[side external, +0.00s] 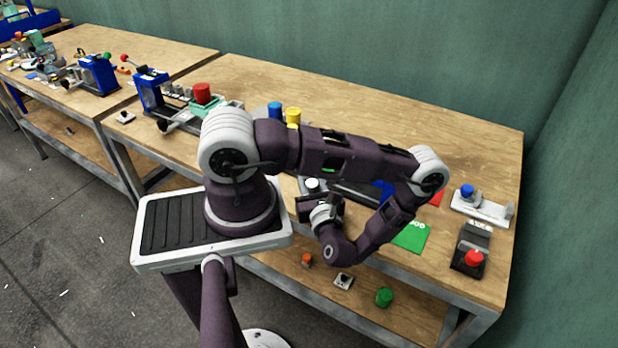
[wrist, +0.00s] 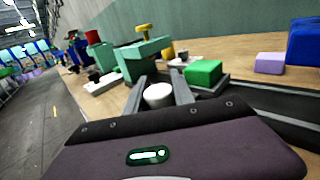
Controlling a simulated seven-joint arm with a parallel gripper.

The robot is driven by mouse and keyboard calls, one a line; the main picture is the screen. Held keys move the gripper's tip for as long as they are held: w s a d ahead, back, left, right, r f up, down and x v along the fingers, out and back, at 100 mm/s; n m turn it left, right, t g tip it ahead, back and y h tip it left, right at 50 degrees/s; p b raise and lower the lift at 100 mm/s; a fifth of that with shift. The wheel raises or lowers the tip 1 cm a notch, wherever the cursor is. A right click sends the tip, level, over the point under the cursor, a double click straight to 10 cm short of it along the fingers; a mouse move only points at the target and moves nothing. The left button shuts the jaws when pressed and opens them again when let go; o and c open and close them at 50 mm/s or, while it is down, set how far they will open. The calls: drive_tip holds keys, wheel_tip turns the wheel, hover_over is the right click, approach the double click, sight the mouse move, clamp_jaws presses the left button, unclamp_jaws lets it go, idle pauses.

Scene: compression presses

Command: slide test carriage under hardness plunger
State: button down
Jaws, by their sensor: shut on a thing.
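In the wrist view my gripper (wrist: 160,82) has its two grey fingers on either side of a white round knob (wrist: 158,95), shut on it. The knob looks like the handle of the test carriage, but the carriage body is mostly hidden. A green block (wrist: 203,73) sits just beyond the right finger, on a dark, rail-like base (wrist: 270,98). In the side external view a white knob (side external: 312,185) shows at my gripper (side external: 318,198), near the table's front edge. I cannot clearly make out the hardness plunger; my arm hides much of that station.
A teal press with a yellow top (wrist: 145,50) stands beyond the fingers. A lilac block (wrist: 269,63) and a blue body (wrist: 304,42) are at right. In the side external view a green card (side external: 412,237) and a red stop button (side external: 474,258) lie right.

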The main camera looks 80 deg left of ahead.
drive_tip(key=w+d, duration=0.8)
drive_tip(key=w, duration=0.1)
drive_tip(key=shift+d, duration=0.4)
drive_tip(key=c, duration=1.4)
unclamp_jaws()
drive_tip(key=o, duration=0.3)
drive_tip(key=shift+o, duration=0.2)
drive_tip(key=d, duration=0.7)
drive_tip(key=shift+d, duration=0.1)
